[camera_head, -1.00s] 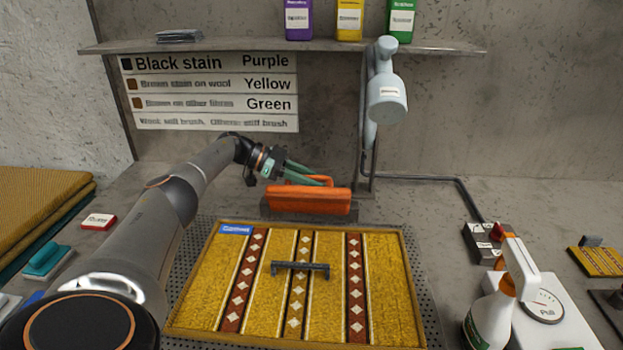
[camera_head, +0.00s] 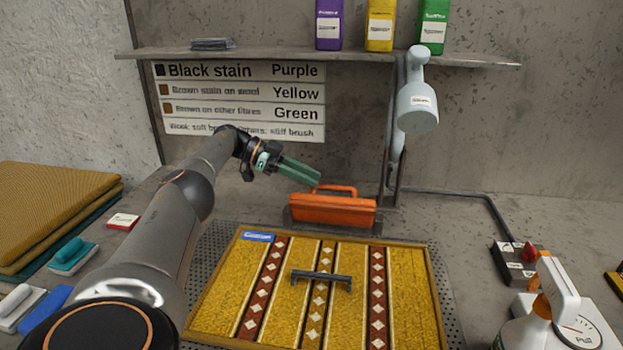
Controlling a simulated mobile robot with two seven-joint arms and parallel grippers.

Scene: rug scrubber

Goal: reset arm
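My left arm comes in from the left. Its gripper (camera_head: 318,180) has green fingers lying close together, with nothing between them. The fingertips are just above and left of the handle of an orange tool (camera_head: 332,210), which rests in a dark holder behind the rug. The handle shows clear of the fingers. My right gripper is not in view.
A yellow and red patterned rug (camera_head: 412,290) with a black handle (camera_head: 321,278) lies in front on a perforated tray. A grey hanging sprayer head (camera_head: 417,105) is behind. Brushes (camera_head: 72,256) lie left; a white spray bottle and gauge (camera_head: 578,335) stand right.

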